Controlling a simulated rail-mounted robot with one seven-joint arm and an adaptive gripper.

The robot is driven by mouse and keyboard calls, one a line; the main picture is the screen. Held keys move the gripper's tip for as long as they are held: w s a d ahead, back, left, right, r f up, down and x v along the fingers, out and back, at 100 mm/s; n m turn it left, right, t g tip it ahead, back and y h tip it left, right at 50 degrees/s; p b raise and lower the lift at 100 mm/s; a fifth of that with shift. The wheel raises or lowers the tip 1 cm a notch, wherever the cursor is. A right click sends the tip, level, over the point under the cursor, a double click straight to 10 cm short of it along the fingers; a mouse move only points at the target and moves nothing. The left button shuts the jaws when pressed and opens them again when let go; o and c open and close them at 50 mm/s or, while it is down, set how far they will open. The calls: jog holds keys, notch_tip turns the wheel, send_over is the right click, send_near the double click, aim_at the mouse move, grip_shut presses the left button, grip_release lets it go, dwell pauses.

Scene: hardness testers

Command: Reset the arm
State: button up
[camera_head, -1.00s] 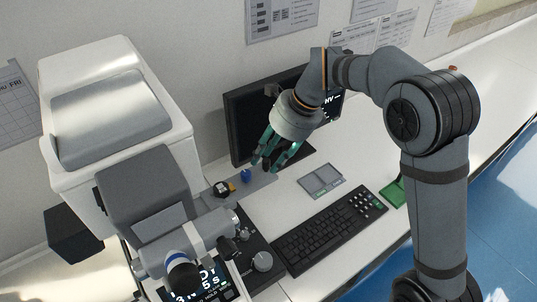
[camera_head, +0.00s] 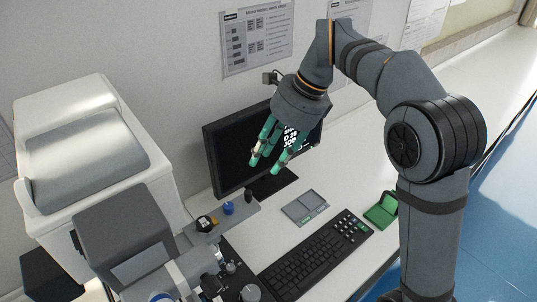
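My gripper (camera_head: 263,162) points down and left, in front of the black monitor (camera_head: 222,150). Its green-tipped fingers are spread apart with nothing between them. It hangs above the small grey tray (camera_head: 241,217) and touches nothing that I can see.
A hardness tester (camera_head: 110,150) stands at the left. A two-part grey case (camera_head: 304,206), a keyboard (camera_head: 318,256) and an open green box (camera_head: 381,211) lie on the white table.

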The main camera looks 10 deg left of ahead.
aim_at(246, 192)
jog(key=shift+f, duration=0.2)
jog(key=x, duration=1.1)
jog(key=shift+f, duration=0.35)
jog(key=shift+a+f, duration=0.1)
jog(key=shift+s+a, duration=0.25)
jog(key=shift+s, duration=0.1)
jog(key=shift+w, duration=0.15)
